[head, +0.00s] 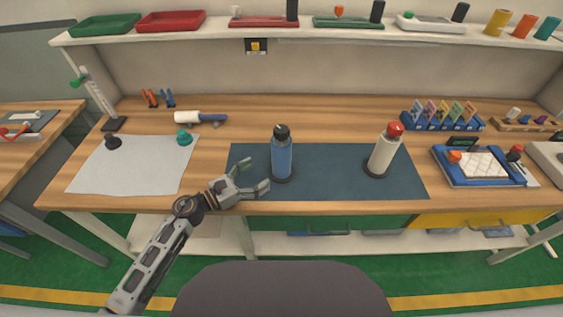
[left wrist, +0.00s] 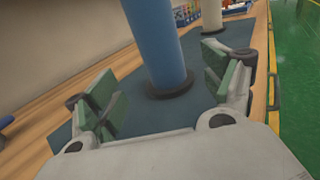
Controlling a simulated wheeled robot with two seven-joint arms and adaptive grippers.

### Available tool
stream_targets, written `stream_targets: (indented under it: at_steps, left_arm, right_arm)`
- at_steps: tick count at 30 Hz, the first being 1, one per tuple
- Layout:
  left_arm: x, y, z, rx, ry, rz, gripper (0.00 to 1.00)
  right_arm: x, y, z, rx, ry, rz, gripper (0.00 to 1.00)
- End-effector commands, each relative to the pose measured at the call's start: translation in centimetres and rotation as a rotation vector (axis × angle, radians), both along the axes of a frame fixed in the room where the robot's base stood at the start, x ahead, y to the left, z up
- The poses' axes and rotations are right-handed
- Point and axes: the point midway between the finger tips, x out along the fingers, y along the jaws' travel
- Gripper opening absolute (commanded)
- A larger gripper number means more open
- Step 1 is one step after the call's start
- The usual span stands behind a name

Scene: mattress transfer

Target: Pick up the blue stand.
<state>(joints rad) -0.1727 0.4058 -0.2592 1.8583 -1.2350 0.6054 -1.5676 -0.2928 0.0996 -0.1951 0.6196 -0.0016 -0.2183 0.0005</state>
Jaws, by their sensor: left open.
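A blue cylinder with a black top and a black base ring (head: 281,158), which looks like the blue stand, is upright on the dark blue mat (head: 330,185). In the left wrist view the blue stand (left wrist: 156,45) rises just beyond my fingers; its top is cut off. My left gripper (head: 256,175) is open and empty, to the left of the stand near its lower half. The left wrist view shows my gripper (left wrist: 165,90) with its two green-padded fingers spread, one to each side of the stand's line. The stand looks ahead of the fingertips. My right gripper is not in view.
A white bottle-like stand with a red top (head: 384,150) is on the mat's right part. A white sheet (head: 140,165) with a teal knob (head: 184,138) lies at left. A blue-framed device (head: 485,165) is at right. The mat between both stands is clear.

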Motion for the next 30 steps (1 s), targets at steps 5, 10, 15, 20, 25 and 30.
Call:
stream_targets:
  at_steps: [5,10,15,20,25,30]
  left_arm:
    - [1.1,-1.6,0.2,-0.001,-0.001,0.0,0.83]
    - [2.1,-3.0,0.1,-0.001,-0.001,0.0,0.83]
    - [2.7,-3.9,0.1,-0.001,0.0,-0.001,0.83]
    - [2.7,-4.0,0.0,0.0,0.0,-0.001,0.83]
    - [2.7,-4.0,0.0,0.0,0.0,-0.001,0.83]
    - [2.9,-4.2,0.0,0.0,0.0,-0.001,0.83]
  right_arm:
    - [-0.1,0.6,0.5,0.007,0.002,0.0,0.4]
    - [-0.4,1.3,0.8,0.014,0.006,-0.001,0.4]
    - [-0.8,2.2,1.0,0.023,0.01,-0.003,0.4]
    - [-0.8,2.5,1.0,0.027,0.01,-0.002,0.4]
    - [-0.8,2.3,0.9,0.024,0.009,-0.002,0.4]
    - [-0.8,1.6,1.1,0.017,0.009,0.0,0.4]
